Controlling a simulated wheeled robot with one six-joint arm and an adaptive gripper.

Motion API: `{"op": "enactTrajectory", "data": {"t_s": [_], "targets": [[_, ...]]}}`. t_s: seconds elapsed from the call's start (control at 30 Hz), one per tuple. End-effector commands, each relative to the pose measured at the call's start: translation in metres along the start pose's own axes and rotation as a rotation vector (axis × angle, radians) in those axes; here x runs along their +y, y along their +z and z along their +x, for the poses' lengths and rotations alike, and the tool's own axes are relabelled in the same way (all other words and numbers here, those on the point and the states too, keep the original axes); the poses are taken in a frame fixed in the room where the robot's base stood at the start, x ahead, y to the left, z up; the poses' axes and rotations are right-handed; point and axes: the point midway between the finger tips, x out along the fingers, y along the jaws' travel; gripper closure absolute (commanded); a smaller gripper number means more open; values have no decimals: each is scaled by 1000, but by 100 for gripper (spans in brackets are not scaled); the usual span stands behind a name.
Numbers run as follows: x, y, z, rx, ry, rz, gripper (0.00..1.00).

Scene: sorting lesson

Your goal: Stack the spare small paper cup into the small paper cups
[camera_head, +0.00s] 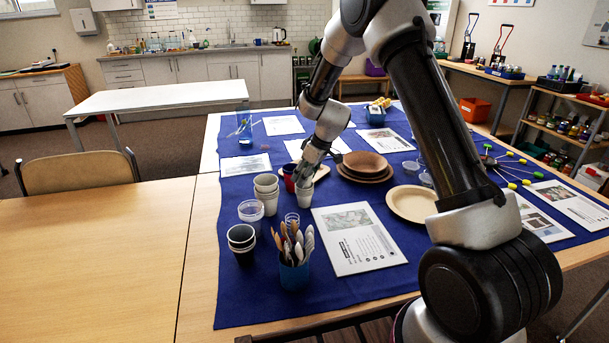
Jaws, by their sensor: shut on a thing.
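A stack of white small paper cups (266,189) stands upright on the blue cloth, left of my gripper. My gripper (305,178) points down and is shut on a single white paper cup (304,198), just right of the stack and apart from it. The fingers hide the cup's upper part. I cannot tell whether the held cup touches the cloth.
A dark red and blue cup (289,177) stands close behind my gripper. Clear cups (251,214), dark cups (241,240) and a blue cutlery holder (294,274) stand in front. Brown plates (366,168) lie right; a printed sheet (358,238) lies in front.

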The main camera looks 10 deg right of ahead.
Motion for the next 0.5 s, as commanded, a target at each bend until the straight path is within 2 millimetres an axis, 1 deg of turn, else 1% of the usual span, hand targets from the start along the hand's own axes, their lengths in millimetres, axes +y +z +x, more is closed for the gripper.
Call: {"op": "enactTrajectory", "data": {"t_s": [0.17, 0.5], "targets": [[0, 0, 0, 1, 0, 0, 58], [0, 4, 8, 0, -1, 1, 58]]}}
